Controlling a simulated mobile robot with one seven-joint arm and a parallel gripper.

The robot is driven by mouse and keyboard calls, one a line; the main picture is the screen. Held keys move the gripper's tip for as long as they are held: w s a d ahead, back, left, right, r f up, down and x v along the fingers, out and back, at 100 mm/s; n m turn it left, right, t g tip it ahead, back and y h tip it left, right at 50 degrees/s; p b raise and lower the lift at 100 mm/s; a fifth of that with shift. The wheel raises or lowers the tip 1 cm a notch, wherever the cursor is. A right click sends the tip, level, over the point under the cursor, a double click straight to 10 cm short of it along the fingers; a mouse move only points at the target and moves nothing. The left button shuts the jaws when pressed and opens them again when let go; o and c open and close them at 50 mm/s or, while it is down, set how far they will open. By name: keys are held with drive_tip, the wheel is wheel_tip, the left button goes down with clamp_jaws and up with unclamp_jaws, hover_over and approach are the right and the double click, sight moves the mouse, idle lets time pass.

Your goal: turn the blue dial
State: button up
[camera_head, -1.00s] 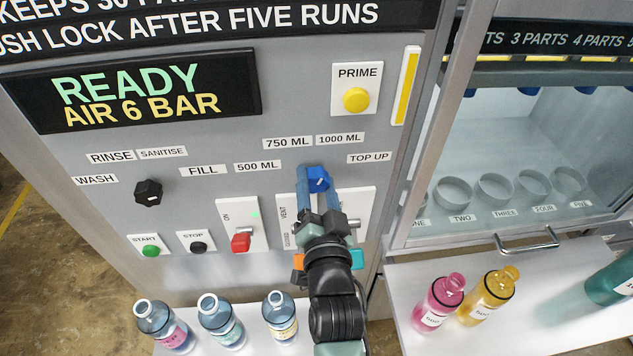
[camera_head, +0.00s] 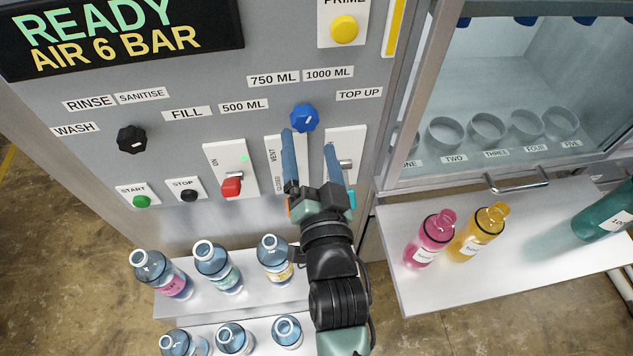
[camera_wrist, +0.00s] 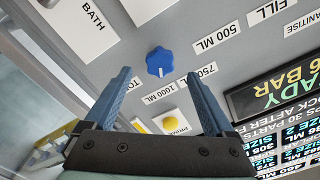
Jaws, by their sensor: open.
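The blue dial (camera_head: 304,118) is a lobed knob with a white mark, on the grey panel below the 750 ML and 1000 ML labels. It also shows in the wrist view (camera_wrist: 159,60), where its white mark faces roughly toward the 1000 ML label (camera_wrist: 162,92). My gripper (camera_head: 308,141) is open and empty. In the head view its two blue fingers show just below the dial. In the wrist view the dial appears beyond and between the fingertips, with clear panel around it, apart from both fingers.
A red switch (camera_head: 231,187), a black dial (camera_head: 131,139) and a yellow PRIME button (camera_head: 344,29) share the panel. A VENT plate is partly behind my gripper. Bottles stand on the shelf below; pink (camera_head: 431,238) and yellow (camera_head: 477,232) bottles stand on the right shelf.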

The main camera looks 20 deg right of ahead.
drive_tip(key=b+v, duration=0.1)
drive_tip(key=v, duration=0.5)
drive_tip(key=shift+s+a, duration=0.15)
drive_tip(key=shift+s, duration=0.2)
drive_tip(key=shift+r, duration=0.1)
